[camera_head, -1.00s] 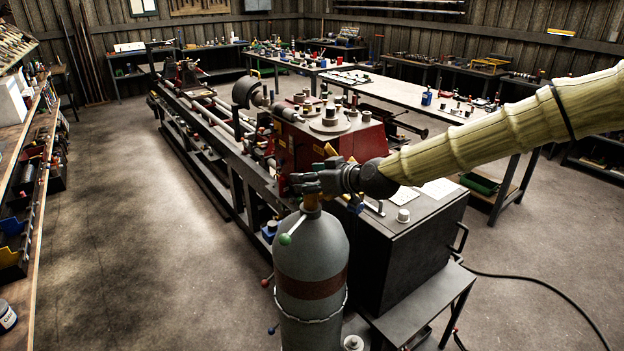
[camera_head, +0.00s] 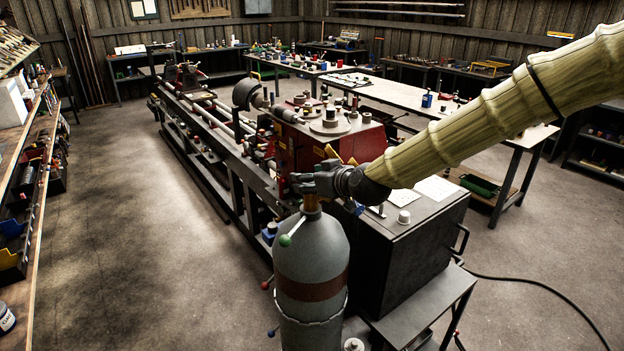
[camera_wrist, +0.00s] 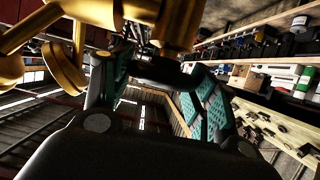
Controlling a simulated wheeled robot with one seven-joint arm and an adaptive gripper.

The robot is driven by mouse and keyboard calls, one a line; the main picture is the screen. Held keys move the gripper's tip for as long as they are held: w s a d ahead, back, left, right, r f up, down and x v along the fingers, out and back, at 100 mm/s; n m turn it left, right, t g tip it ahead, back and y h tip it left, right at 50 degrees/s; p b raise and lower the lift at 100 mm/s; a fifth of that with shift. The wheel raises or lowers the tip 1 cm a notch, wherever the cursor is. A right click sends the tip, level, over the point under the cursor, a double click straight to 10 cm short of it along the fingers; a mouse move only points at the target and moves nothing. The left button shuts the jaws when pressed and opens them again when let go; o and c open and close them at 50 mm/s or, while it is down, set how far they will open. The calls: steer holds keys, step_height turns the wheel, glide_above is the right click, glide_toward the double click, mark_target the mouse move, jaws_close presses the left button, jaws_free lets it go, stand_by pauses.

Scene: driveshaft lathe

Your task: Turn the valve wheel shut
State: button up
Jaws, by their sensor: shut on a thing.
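The grey gas cylinder (camera_head: 312,262) stands upright in the foreground of the head view, with a brown band and a brass valve (camera_head: 312,203) on top. The brass valve fills the upper left of the wrist view (camera_wrist: 172,22). My gripper (camera_head: 300,186) is at the top of the cylinder, reaching in from the right, just above the brass neck. In the wrist view my gripper's teal-padded fingers (camera_wrist: 155,72) reach up beside the brass and are shut on the valve wheel. The wheel is mostly hidden by the fingers, and its angle cannot be told.
A lever with a green ball (camera_head: 286,240) sticks out left of the cylinder's neck. The red lathe headstock (camera_head: 325,145) is close behind my gripper. A black cabinet (camera_head: 410,245) stands right of the cylinder. The floor to the left is clear.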

steer(key=o, duration=1)
steer(key=shift+w+d, duration=0.1)
steer(key=shift+d, duration=0.05)
steer(key=shift+o, duration=0.2)
steer(key=v, duration=1.2)
steer(key=shift+f, duration=0.1)
